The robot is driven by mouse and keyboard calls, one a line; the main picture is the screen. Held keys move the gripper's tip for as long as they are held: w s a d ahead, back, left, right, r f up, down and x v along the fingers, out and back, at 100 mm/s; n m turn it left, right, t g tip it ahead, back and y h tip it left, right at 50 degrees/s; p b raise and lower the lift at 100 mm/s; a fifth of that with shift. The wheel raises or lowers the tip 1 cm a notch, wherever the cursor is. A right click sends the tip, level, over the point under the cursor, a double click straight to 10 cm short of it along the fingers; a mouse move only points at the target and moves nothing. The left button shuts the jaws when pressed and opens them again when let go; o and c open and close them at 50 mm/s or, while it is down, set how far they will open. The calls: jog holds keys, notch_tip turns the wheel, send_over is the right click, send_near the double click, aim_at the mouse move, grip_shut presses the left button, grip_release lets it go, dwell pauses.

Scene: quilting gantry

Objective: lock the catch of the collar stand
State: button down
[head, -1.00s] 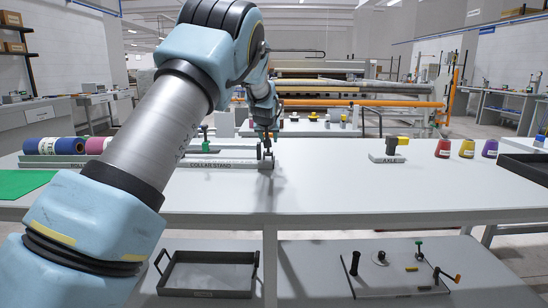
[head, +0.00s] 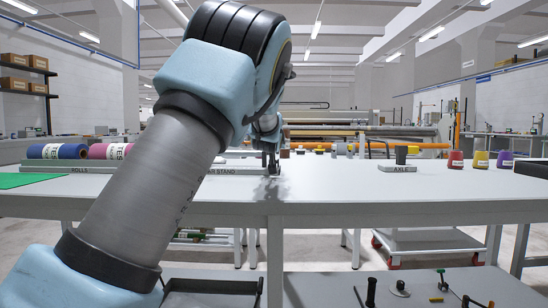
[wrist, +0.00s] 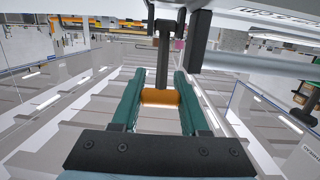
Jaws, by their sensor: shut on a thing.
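The collar stand (head: 228,170) is on the table behind my arm, and its label is partly hidden. My gripper (head: 271,165) is at the right end of the stand, small and dark in the head view. In the wrist view my gripper (wrist: 160,90) has its two teal fingers on either side of an orange cylindrical grip (wrist: 160,98). The grip is at the end of a dark lever (wrist: 164,55), which I take to be the catch. A dark post and a grey bar are beside it. I cannot tell whether the catch is locked.
The table (head: 350,195) is clear in front of the stand. A rolls rack with blue (head: 57,151) and pink (head: 108,151) rolls stands left. The axle stand (head: 401,167) and red (head: 455,160), yellow (head: 481,160) and purple (head: 505,160) cones stand right.

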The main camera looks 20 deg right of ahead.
jog(key=shift+s+a+b, duration=0.1)
jog(key=shift+b, duration=0.2)
jog(key=shift+c, duration=2)
grip_release()
jog(key=v, duration=1)
jog(key=shift+s+a+p, duration=0.2)
jog(key=shift+s+p, duration=0.2)
